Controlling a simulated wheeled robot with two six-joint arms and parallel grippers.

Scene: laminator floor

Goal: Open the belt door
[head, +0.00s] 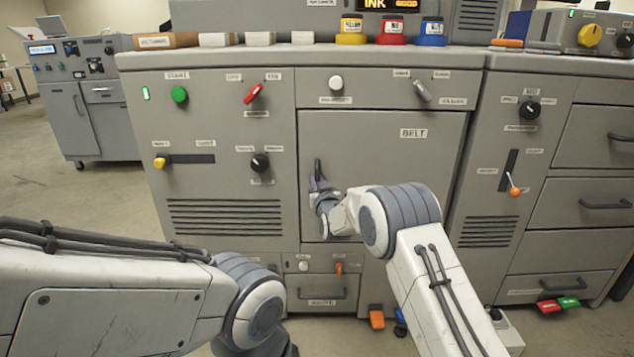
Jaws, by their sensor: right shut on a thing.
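The belt door (400,155) is a wide grey panel labelled BELT in the middle of the machine. It looks flush with the machine front. Its dark upright handle (317,167) is near the door's left edge. My right gripper (318,184) is at this handle and shut on it; the fingers and wrist hide the handle's lower part. My right forearm covers the lower right of the door. My left arm reaches in at the lower left, but its gripper is out of the picture.
Left of the door are a green button (179,94), a red switch (254,92) and a black knob (260,162). A grey lever (421,91) sits above the door. Below are a drawer (322,293) and an orange pedal (376,318). Ink jars (390,31) stand on top.

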